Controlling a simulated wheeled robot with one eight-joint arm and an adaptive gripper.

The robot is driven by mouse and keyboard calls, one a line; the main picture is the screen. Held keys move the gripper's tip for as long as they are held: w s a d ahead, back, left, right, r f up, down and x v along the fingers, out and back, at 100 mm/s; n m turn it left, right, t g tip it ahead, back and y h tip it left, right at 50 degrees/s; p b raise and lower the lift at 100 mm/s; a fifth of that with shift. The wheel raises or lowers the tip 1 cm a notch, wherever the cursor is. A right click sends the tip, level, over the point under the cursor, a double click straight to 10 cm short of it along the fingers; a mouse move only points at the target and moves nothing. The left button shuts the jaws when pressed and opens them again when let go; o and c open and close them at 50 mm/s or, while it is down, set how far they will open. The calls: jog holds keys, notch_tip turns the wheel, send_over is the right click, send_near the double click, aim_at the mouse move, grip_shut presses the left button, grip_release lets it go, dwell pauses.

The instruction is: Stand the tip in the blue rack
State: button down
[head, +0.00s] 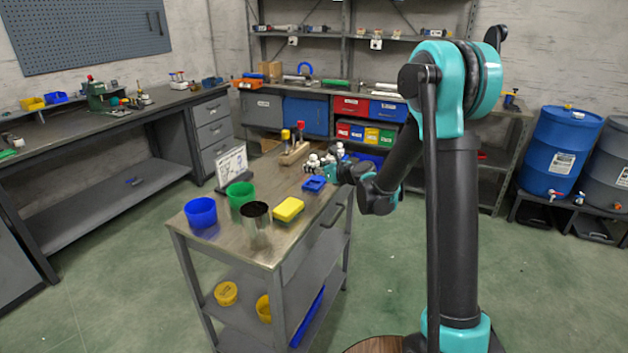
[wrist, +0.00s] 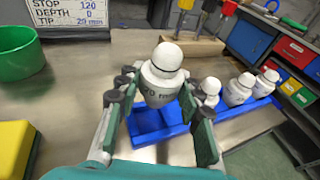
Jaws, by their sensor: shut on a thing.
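My gripper (wrist: 155,92) is shut on a white, rounded tip (wrist: 163,72) with a narrow neck and dark lettering. It also shows at the bench's right edge in the head view (head: 337,170). A small blue holder (wrist: 150,125) lies below and behind the held tip in the wrist view, partly hidden by it; it also shows in the head view (head: 314,184). To its right, a blue strip-like rack (wrist: 262,102) carries several white tips (wrist: 238,90). I cannot tell whether the held tip touches the small holder.
A wooden block with upright tools (head: 294,152) stands behind. A printed sign (head: 232,163) stands at the left edge.

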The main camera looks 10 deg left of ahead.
aim_at(314, 186)
jog(key=shift+f, duration=2.55)
jog(key=shift+f, duration=0.15)
jog(key=c, duration=1)
grip_release()
